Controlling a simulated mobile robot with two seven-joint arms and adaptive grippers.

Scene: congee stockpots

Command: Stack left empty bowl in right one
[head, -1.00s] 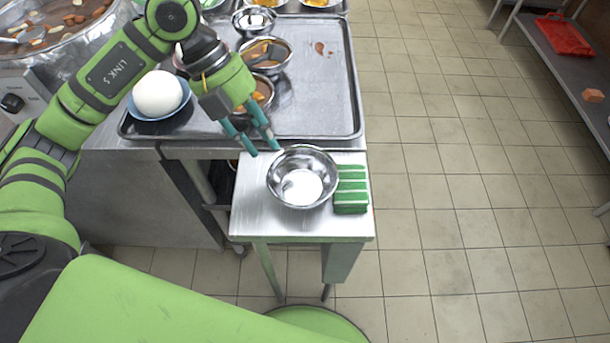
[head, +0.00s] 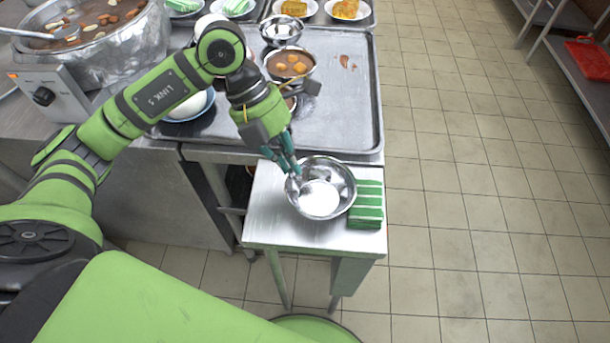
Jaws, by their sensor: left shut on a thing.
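A shiny steel bowl (head: 338,177), empty, is at the small steel side table (head: 270,232). My left gripper (head: 292,171) is shut on its upper left rim, fingers pointing down. I cannot tell whether the bowl is lifted off the table. Another steel bowl (head: 282,29), seemingly empty, stands on the large tray (head: 350,105) at the back. I cannot see a second empty bowl on the side table. My right gripper is not in view.
Green-and-white striped cloths (head: 367,204) lie right beside the held bowl. On the tray stand a bowl of brown soup (head: 290,65) and a blue bowl (head: 190,112), partly hidden by my arm. A large stockpot (head: 110,65) stands at upper left.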

